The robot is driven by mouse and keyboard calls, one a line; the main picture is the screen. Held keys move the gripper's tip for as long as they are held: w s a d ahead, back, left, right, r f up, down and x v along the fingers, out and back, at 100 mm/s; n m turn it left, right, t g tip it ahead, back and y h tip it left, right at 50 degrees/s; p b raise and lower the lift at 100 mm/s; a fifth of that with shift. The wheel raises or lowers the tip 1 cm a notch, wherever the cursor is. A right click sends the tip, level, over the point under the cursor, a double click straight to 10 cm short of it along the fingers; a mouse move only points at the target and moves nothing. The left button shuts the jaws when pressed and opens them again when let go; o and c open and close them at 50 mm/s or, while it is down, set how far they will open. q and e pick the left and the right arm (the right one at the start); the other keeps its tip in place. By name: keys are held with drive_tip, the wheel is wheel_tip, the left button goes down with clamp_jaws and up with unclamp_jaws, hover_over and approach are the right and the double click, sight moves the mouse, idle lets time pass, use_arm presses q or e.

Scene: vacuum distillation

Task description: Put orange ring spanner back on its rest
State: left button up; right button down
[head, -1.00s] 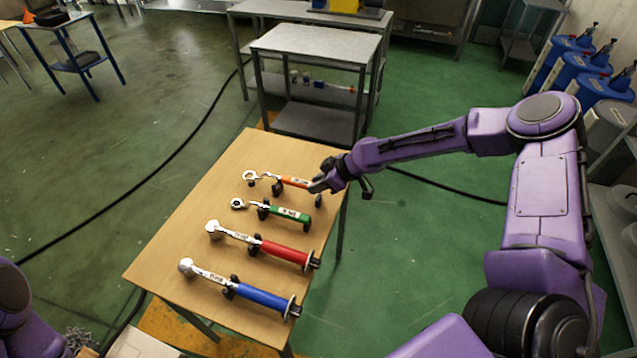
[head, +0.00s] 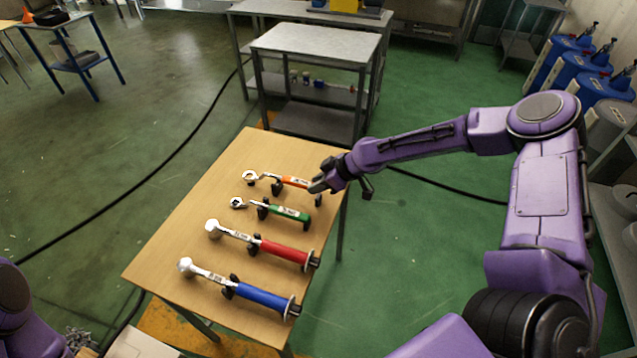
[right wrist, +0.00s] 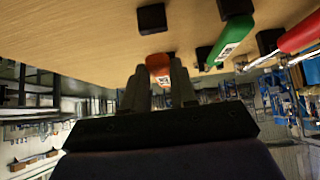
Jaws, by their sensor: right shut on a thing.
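The orange ring spanner (head: 296,182) is the farthest of the tools on the wooden table, with its silver ring head (head: 250,177) to the left. My right gripper (head: 318,184) is at the right end of its orange handle. In the right wrist view, the orange handle (right wrist: 158,66) sits between the two fingers of my right gripper (right wrist: 160,82), which is shut on it. Its black rest (head: 277,188) is under the spanner; I cannot tell whether the spanner touches it. Part of the handle end is hidden by the gripper. My left gripper is out of view.
On the wooden table (head: 190,205), a green-handled spanner (head: 290,213), a red-handled wrench (head: 284,251) and a blue-handled wrench (head: 262,296) lie on black rests nearer me. A grey metal table (head: 318,42) stands behind. Green floor is clear on the right.

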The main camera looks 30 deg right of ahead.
drive_tip(key=shift+f+b, duration=1.2)
drive_tip(key=shift+f, duration=0.15)
drive_tip(key=c, duration=0.8)
unclamp_jaws()
drive_tip(key=p+v, duration=0.2)
drive_tip(key=v, duration=0.8)
drive_tip(key=shift+r, duration=0.2)
drive_tip(key=shift+d, duration=0.1)
